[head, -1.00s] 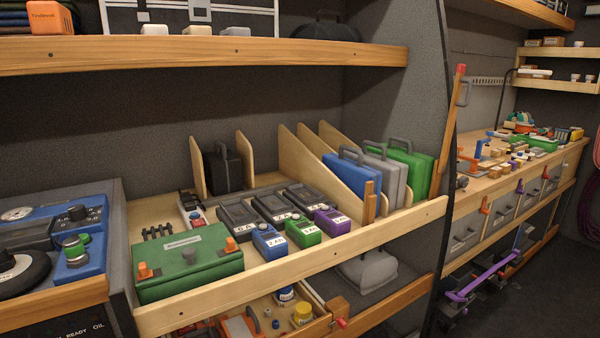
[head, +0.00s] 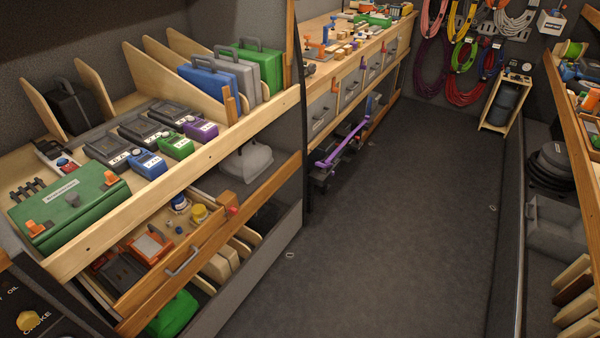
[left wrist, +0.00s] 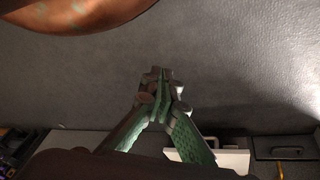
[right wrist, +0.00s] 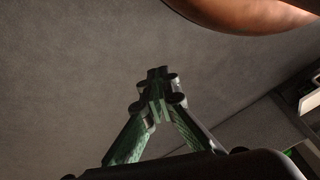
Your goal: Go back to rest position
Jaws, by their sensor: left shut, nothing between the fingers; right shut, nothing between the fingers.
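My left gripper (left wrist: 160,82) shows in the left wrist view with its fingers together and nothing between them. My right gripper (right wrist: 157,80) shows in the right wrist view, also shut and empty. Both point over bare grey floor or wall surface, apart from any object. Neither gripper shows in the head view. The cords hang in coils on the back wall in the head view, among them a red coil (head: 465,87), a green coil (head: 462,55) and a purple coil (head: 427,60).
A wooden shelf (head: 185,160) with a green case (head: 70,205) and several meters lines the left. A workbench (head: 345,60) stands behind it. Another shelf (head: 565,120) runs along the right. The grey floor (head: 390,230) between them is clear. A small wooden stand (head: 505,100) is at the back.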

